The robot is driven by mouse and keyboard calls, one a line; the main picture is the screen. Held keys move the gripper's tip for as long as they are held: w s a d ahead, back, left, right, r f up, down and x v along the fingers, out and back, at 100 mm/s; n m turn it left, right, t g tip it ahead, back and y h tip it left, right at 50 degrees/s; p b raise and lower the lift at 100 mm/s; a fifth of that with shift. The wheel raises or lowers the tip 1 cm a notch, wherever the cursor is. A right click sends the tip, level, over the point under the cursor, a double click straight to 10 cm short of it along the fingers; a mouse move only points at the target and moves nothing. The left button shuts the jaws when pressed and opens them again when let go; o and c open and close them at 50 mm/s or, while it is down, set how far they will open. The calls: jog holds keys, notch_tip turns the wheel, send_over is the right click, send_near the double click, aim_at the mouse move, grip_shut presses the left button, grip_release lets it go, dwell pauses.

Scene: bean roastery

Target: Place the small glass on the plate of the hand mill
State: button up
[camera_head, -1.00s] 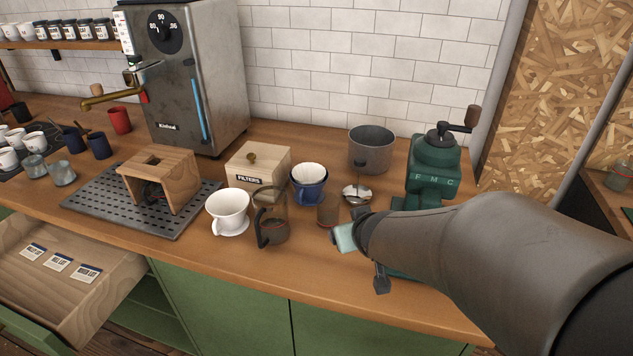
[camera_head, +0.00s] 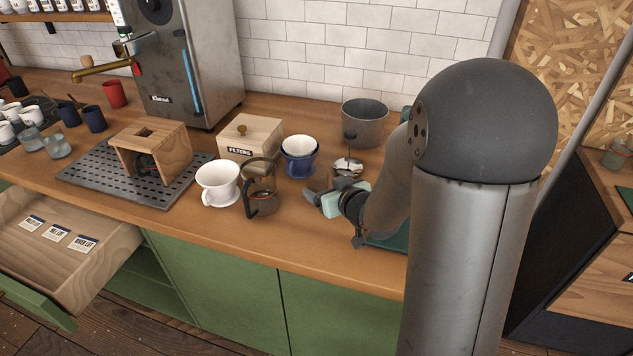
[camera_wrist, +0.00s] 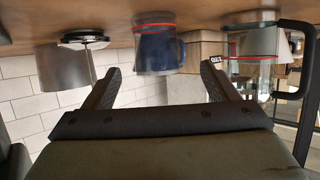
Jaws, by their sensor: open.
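The small glass is hard to make out. In the wrist view, where the counter is at the top, a clear shape with a red line (camera_wrist: 153,25) shows in front of the blue dripper, beyond and between my fingertips; I take it for the small glass. In the head view my gripper (camera_head: 318,196) covers its spot on the counter, right of the carafe. My gripper is open, low and level, pointing left; its spread fingers also show in the wrist view (camera_wrist: 160,80). The hand mill is mostly hidden behind my arm; a green part of its base (camera_head: 392,241) shows.
Behind are the blue dripper (camera_head: 298,163), the filters box (camera_head: 250,140), a metal pot (camera_head: 364,124) and a small metal dish-like item (camera_head: 348,167). The front counter strip is clear.

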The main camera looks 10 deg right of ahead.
aim_at(321, 184)
jog(key=x, duration=0.3)
jog(key=shift+w, duration=0.15)
jog(key=shift+r+p+x, duration=0.15)
jog(key=shift+p+x, duration=0.3)
jog(key=shift+x, duration=0.9)
jog(key=shift+r+p+x, duration=0.15)
jog(key=shift+p+x, duration=0.25)
jog(key=shift+x, duration=0.95)
jog(key=shift+w+d, duration=0.15)
jog(key=c, duration=1.1)
jog(key=shift+c, duration=0.5)
jog(key=shift+r, duration=0.15)
